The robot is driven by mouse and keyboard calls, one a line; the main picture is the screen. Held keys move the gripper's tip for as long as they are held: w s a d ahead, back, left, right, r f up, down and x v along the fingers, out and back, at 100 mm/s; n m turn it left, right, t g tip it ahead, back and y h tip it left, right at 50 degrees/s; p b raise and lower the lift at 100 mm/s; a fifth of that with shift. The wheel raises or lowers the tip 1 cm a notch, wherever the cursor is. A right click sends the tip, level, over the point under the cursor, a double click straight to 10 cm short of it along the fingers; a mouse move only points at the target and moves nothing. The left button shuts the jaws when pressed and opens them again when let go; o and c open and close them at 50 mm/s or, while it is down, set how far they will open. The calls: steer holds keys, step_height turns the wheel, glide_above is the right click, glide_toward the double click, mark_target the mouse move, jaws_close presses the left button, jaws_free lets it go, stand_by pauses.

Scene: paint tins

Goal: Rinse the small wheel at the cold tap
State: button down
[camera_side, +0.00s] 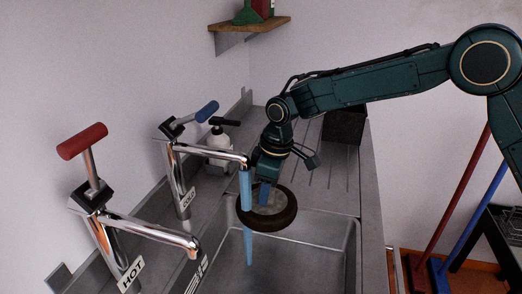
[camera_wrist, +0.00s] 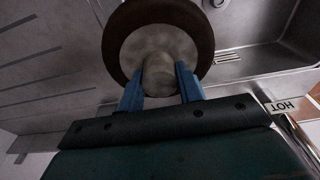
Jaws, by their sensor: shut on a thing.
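The small wheel (camera_side: 284,217), a dark tyre around a grey disc, is held nearly flat over the sink basin (camera_side: 318,250), below the cold tap's spout (camera_side: 228,157). A blue stream of water (camera_side: 247,186) falls from the spout onto the wheel's left part and shows again, thinner, below it. The cold tap has a blue lever (camera_side: 207,111). My gripper (camera_side: 264,196) is shut on the wheel's hub from above. In the wrist view, the blue fingers of my gripper (camera_wrist: 160,85) flank the round hub of the wheel (camera_wrist: 124,45); the stream is not clear there.
The hot tap (camera_side: 150,230), with a red lever (camera_side: 82,141), stands nearer the camera at left. A white bottle (camera_side: 218,146) stands behind the cold tap. A dark box (camera_side: 343,124) is on the ribbed drainer (camera_side: 335,175). Red and blue poles stand right of the counter.

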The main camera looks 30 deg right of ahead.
steer(key=shift+w+d, duration=0.3)
steer(key=shift+d, duration=0.25)
steer(key=shift+s, duration=0.1)
stand_by(0.4)
steer(key=s+d, duration=0.3)
steer(key=s, duration=0.4)
steer(key=shift+d, duration=0.35)
stand_by(0.6)
stand_by(1.4)
steer(key=s+d+r, duration=0.2)
steer(key=s+r, duration=0.2)
steer(key=shift+s+d, duration=0.15)
stand_by(0.6)
stand_by(0.4)
